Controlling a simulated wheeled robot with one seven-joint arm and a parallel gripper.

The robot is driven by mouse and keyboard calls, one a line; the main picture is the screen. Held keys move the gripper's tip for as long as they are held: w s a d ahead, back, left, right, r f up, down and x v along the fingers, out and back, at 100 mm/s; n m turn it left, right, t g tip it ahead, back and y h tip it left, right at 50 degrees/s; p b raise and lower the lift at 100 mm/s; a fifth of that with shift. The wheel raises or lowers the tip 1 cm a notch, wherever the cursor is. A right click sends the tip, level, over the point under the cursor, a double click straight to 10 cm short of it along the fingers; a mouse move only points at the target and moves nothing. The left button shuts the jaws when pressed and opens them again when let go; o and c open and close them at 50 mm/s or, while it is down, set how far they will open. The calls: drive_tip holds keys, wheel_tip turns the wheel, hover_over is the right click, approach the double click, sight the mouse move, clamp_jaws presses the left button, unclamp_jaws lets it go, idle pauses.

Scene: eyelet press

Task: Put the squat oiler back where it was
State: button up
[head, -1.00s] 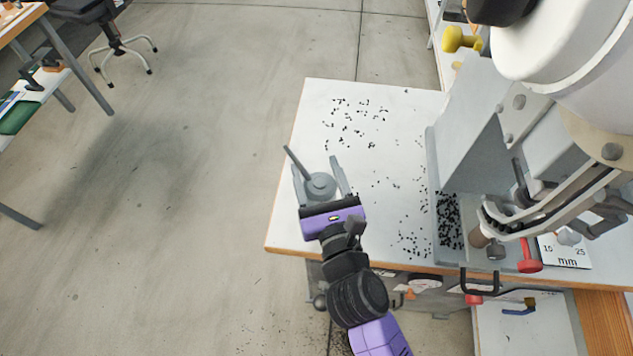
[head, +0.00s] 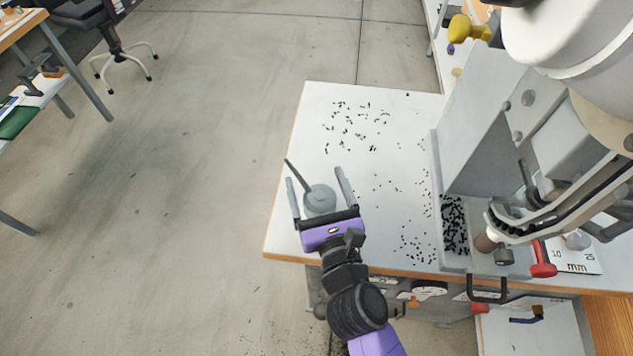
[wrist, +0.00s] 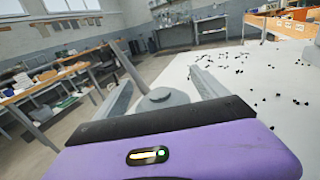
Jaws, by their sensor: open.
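The squat oiler (head: 320,199) is a grey, low round can with a long thin spout slanting up to the left. It stands upright on the white table top (head: 391,190), near its left edge. My gripper (head: 315,176) is open, with one finger on each side of the oiler and visible room between the fingers and the can. In the wrist view the oiler (wrist: 162,98) shows between the two spread fingers, its lower part hidden behind the purple gripper body.
Small black bits (head: 357,127) lie scattered over the table, with a pile at the press base (head: 453,225). The big white and grey press (head: 492,135) stands to the right. Open floor lies left of the table.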

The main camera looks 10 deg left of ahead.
drive_tip(key=shift+r, duration=0.15)
drive_tip(key=b+v, duration=0.1)
drive_tip(key=v, duration=0.9)
drive_tip(key=shift+s+d+b, duration=0.15)
drive_tip(key=shift+s+b, duration=0.15)
drive_tip(key=shift+s, duration=0.05)
drive_tip(key=shift+s+d, duration=0.2)
drive_tip(key=shift+s, duration=0.45)
